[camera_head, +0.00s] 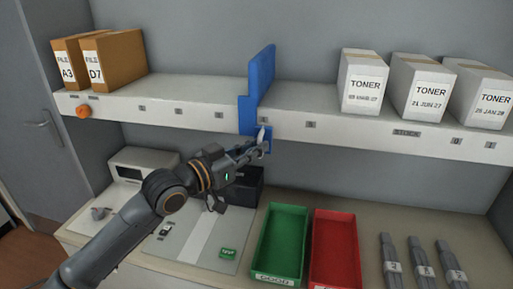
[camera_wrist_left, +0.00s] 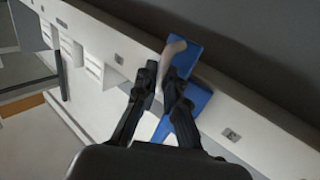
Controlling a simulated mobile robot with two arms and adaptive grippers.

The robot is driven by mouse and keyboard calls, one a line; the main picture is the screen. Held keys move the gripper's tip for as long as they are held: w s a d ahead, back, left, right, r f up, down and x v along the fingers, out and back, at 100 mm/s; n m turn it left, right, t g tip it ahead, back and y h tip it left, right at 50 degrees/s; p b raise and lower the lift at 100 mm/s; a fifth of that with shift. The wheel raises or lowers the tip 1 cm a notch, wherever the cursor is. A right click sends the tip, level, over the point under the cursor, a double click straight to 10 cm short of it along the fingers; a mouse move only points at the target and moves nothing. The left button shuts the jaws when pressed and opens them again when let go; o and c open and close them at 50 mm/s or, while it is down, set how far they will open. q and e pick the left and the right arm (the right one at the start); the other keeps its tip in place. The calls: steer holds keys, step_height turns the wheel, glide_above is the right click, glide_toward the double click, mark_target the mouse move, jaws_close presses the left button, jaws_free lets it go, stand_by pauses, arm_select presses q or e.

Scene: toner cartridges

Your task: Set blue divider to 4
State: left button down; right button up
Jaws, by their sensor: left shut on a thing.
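The blue divider (camera_head: 261,75) stands upright across the white shelf (camera_head: 190,100), its front part hanging over the shelf's front edge. It sits near the middle, between the brown file boxes and the toner boxes. The left wrist view shows the gripper (camera_wrist_left: 164,75) closed there, with blue divider parts (camera_wrist_left: 190,112) behind the fingers. My right gripper is not in view.
Brown file boxes (camera_head: 113,59) stand at the shelf's left end, white toner boxes (camera_head: 420,85) at its right. An orange knob (camera_head: 83,112) is on the left shelf edge. Below, the counter holds a green tray (camera_head: 281,240), a red tray (camera_head: 335,245) and grey cartridges (camera_head: 420,262).

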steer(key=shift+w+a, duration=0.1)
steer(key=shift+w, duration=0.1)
arm_select(q)
steer(key=c, duration=1.4)
jaws_free()
steer(key=shift+a, duration=0.1)
steer(key=v, duration=1.2)
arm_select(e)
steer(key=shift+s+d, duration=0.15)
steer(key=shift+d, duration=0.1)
